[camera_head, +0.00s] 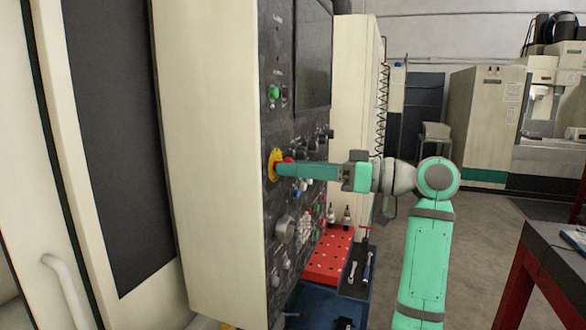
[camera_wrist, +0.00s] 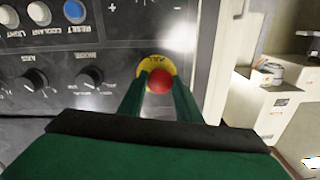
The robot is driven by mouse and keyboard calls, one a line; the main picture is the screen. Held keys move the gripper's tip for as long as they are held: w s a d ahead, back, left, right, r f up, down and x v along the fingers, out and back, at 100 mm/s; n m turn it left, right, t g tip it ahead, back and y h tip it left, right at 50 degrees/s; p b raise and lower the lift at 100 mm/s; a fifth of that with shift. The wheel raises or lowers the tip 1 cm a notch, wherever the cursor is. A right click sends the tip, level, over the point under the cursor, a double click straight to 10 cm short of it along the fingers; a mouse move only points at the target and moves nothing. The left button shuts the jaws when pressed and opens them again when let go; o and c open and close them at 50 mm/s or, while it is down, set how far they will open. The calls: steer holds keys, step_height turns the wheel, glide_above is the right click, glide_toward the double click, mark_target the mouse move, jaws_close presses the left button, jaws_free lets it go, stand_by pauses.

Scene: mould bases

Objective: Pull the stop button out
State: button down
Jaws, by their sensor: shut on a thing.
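The stop button is a red round knob on a yellow disc on the dark control panel. In the wrist view the red stop button (camera_wrist: 159,81) sits between the two green fingers of my gripper (camera_wrist: 160,88), with the yellow disc (camera_wrist: 157,63) behind it. My gripper is shut on the button, one finger on each side. In the head view my gripper (camera_head: 283,169) reaches the panel from the right, at the yellow disc (camera_head: 273,165). Only a little of the red button (camera_head: 289,160) shows there; the fingers cover the rest.
The control panel (camera_head: 278,130) carries other knobs and buttons, among them a green button (camera_head: 273,92) above and a blue button (camera_wrist: 75,10) at upper left in the wrist view. A red perforated tray (camera_head: 328,258) with tools stands below. A dark table (camera_head: 555,262) is at right.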

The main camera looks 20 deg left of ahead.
steer(key=c, duration=1.3)
jaws_free()
steer(key=shift+d, duration=0.15)
steer(key=d, duration=1)
steer(key=shift+d, duration=0.4)
steer(key=shift+w, duration=0.1)
